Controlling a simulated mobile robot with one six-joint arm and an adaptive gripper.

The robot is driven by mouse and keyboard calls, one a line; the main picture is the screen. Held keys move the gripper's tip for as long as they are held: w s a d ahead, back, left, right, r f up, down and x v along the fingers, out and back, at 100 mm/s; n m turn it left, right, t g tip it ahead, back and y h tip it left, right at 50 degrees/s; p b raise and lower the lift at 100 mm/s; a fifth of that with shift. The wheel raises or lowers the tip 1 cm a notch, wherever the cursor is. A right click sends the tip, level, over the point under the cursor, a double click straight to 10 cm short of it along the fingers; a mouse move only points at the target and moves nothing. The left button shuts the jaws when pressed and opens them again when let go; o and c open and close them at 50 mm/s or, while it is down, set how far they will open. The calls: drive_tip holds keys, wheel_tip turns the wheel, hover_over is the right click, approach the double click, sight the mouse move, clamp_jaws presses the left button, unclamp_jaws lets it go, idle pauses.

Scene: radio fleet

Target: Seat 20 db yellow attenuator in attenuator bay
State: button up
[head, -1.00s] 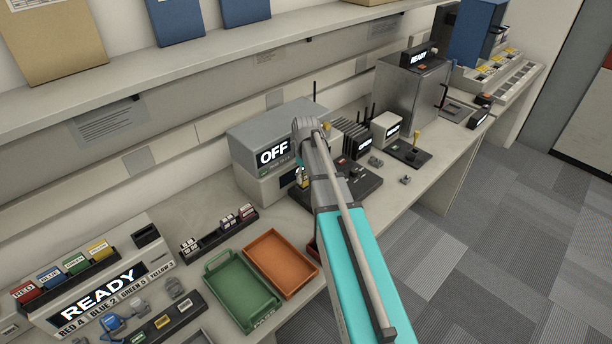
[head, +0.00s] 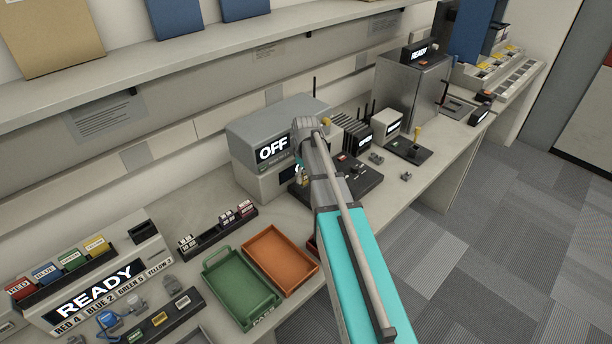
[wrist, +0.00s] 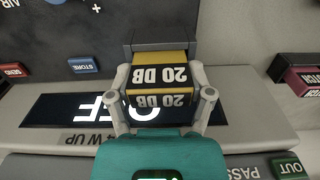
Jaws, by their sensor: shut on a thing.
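The 20 dB yellow attenuator (wrist: 162,76) shows in the wrist view as a yellow and black block with "20 DB" on two faces, upside down in the picture. My gripper (wrist: 163,96) is shut on it, one finger on each side. A grey block-like part lies right behind the attenuator, at the dark panel; I cannot tell whether they touch. In the head view my arm covers most of the gripper and the attenuator, in front of the grey unit reading "OFF" (head: 272,149). The attenuator bay cannot be made out for certain.
An orange tray (head: 254,247) and a green tray (head: 210,268) stand on the bench left of my arm. A black rack with small modules (head: 218,232) lies behind them. A "READY" charger unit (head: 150,254) is at the left. A dark device base (head: 365,184) sits right of my arm.

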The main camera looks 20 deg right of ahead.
drive_tip(key=shift+f+b, duration=0.45)
drive_tip(key=shift+f, duration=0.05)
drive_tip(key=o, duration=1.3)
drive_tip(key=shift+c, duration=0.2)
drive_tip(key=shift+r, duration=0.2)
wheel_tip(320, 180, up, 9)
drive_tip(key=p, duration=0.9)
drive_tip(key=shift+a, duration=0.1)
drive_tip(key=s+a+m, duration=0.2)
drive_tip(key=s+a, duration=0.4)
drive_tip(key=s, duration=0.3)
drive_tip(key=s+a+m, duration=0.2)
drive_tip(key=s+a, duration=0.4)
drive_tip(key=s, duration=0.3)
drive_tip(key=shift+s+a, duration=0.25)
drive_tip(key=shift+s, duration=0.15)
